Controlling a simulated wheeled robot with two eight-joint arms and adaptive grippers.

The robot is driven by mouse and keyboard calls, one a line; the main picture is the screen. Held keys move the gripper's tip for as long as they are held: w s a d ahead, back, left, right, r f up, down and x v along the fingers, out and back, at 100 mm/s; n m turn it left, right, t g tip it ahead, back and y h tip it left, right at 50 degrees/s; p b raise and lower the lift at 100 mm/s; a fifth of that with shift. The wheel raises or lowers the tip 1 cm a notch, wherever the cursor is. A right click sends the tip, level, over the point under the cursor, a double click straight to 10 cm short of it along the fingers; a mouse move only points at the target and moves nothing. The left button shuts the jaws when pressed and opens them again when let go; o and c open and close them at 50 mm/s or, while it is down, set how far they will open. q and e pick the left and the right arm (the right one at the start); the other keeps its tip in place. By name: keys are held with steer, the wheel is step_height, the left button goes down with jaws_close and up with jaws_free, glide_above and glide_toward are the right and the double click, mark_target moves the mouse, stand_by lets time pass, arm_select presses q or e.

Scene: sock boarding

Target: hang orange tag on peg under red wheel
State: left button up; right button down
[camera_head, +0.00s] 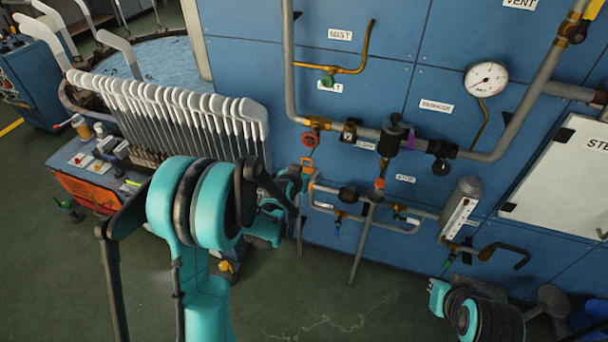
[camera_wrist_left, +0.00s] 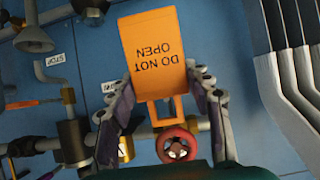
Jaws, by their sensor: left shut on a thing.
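My left gripper (camera_head: 300,186) is shut on the orange tag (camera_head: 307,163), just below the red wheel (camera_head: 310,139) in the head view. In the left wrist view, the gripper (camera_wrist_left: 165,88) has a finger at each side edge of the tag (camera_wrist_left: 154,52). The tag's text, DO NOT OPEN, shows upside down. Its open loop end lies close to the red wheel (camera_wrist_left: 177,146); whether they touch is unclear. I cannot make out the peg under the wheel. Of my right arm, only links show at lower right in the head view; its gripper is not seen.
Grey pipes (camera_head: 290,70) and valves run across the blue panel (camera_head: 385,45). A gauge (camera_head: 486,79) sits at upper right. A rack of white sock boards (camera_head: 180,105) stands close left of the left gripper. Open green floor lies below the panel.

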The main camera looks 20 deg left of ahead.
arm_select(q)
steer(key=shift+w+f+b, duration=0.1)
steer(key=shift+w+f, duration=0.15)
steer(key=shift+w, duration=0.7)
steer(key=shift+w+f+b, duration=0.15)
steer(key=shift+w+f, duration=0.05)
steer(key=shift+w, duration=0.7)
steer(key=shift+w+f+b, duration=0.1)
steer(key=shift+w+f, duration=0.15)
steer(key=shift+w, duration=0.7)
steer(key=o, duration=1.1)
steer(key=shift+s+r, duration=0.1)
